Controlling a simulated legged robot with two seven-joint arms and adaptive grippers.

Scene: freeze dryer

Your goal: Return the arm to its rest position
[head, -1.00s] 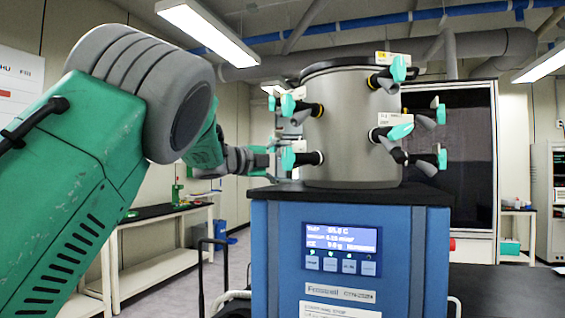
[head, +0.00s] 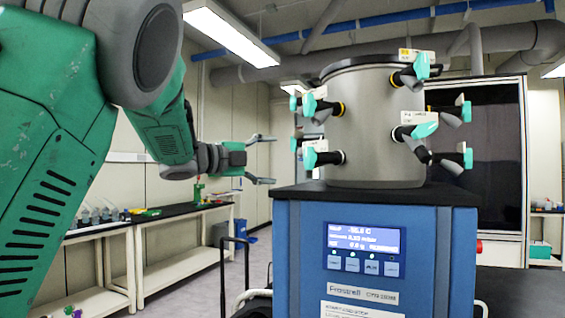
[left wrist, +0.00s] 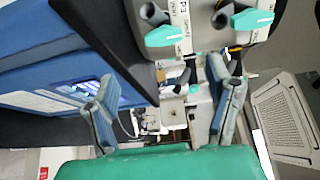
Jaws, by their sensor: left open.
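My left arm comes in from the left in the head view. Its gripper (head: 262,160) is open and empty, with its two fingers spread apart in the air to the left of the freeze dryer's steel chamber (head: 375,125). A visible gap lies between the fingertips and the chamber's valves. In the left wrist view the open fingers (left wrist: 165,112) show on both sides with nothing held between them. My right gripper is in neither view.
The freeze dryer's blue cabinet (head: 305,250) has a lit display. Several ports with turquoise valve handles (head: 425,130) stick out from the chamber. A side bench (head: 150,222) with small items runs along the left wall.

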